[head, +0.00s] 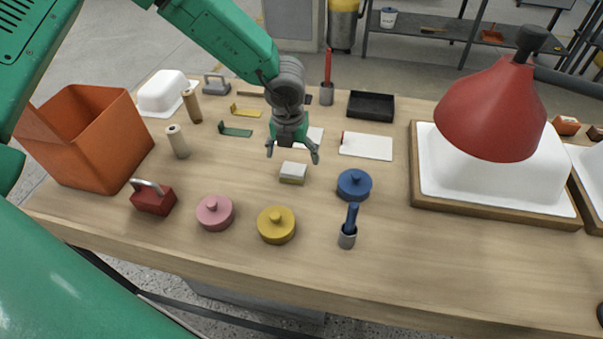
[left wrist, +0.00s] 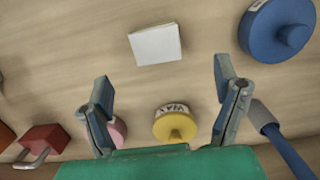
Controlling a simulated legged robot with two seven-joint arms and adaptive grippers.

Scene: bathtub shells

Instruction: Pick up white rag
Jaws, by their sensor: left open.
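A small folded white rag (head: 293,168), with a yellowish lower edge, lies on the wooden table near the middle in the head view. In the left wrist view the white rag (left wrist: 155,44) is a pale square beyond the fingertips, roughly midway between them. My left gripper (head: 293,155) points down just behind and above the rag, with its fingers spread and nothing between them. The open fingers also show in the left wrist view (left wrist: 163,80). My right gripper is in neither view.
A blue lid (head: 354,185), a yellow lid (head: 276,225) and a pink lid (head: 215,212) lie around the rag.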

